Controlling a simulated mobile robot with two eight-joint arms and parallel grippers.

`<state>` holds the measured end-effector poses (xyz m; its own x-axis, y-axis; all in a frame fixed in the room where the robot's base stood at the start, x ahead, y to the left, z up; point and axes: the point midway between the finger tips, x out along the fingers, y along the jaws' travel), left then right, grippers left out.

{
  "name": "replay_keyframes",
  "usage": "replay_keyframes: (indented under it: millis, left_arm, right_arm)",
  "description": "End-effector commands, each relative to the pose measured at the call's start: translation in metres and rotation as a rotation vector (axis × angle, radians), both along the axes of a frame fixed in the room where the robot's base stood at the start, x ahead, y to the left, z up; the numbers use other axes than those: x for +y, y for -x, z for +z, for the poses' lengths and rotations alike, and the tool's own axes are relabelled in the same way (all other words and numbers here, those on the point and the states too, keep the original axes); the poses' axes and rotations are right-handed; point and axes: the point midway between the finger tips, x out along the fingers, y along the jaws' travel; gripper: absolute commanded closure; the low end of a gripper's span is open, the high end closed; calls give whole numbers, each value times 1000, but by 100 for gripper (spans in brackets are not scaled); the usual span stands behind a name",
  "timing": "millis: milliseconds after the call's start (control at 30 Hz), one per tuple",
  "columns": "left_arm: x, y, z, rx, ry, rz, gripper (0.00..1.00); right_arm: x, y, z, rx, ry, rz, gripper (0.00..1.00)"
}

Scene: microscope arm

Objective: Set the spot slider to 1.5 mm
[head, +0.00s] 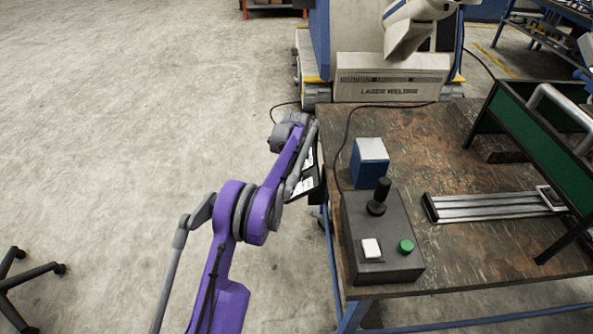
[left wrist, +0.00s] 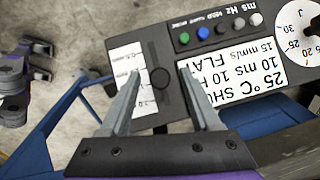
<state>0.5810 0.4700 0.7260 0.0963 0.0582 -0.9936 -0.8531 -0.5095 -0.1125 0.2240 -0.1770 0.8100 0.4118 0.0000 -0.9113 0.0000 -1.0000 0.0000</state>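In the left wrist view, the dark panel (left wrist: 170,40) carries a white scale strip (left wrist: 123,58) with small mm marks, partly covered by my left finger. A dark round knob (left wrist: 160,78), which looks like the spot slider, sits beside the strip. My left gripper (left wrist: 164,72) is open, with one finger on each side of the knob. I cannot tell whether either finger touches it, and the exact setting is not readable. In the head view the panel (head: 303,186) is mostly hidden behind my left arm at the table's left edge. My right gripper is not in view.
Beside the slider are several coloured buttons (left wrist: 203,33), a white settings card (left wrist: 235,75) and a round dial (left wrist: 296,26). On the table (head: 450,260) stand a joystick box (head: 385,225), a blue-and-white block (head: 369,163) and a rail (head: 490,206). Open floor lies left.

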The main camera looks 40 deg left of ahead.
Motion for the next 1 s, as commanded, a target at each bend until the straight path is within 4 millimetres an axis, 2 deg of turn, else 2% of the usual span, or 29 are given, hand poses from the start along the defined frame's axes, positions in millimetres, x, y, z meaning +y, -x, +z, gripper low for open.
replay_keyframes:
  millis: [233,367,800,1000]
  left_arm:
    - [0,0,1,0,0,0,37]
    - [-1,1,10,-1,1,0,37]
    - [-5,9,91,0,0,0,37]
    - [-6,10,106,0,0,0,37]
  right_arm:
    - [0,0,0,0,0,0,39]
    - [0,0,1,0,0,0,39]
    - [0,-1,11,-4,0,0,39]
    - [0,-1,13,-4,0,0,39]
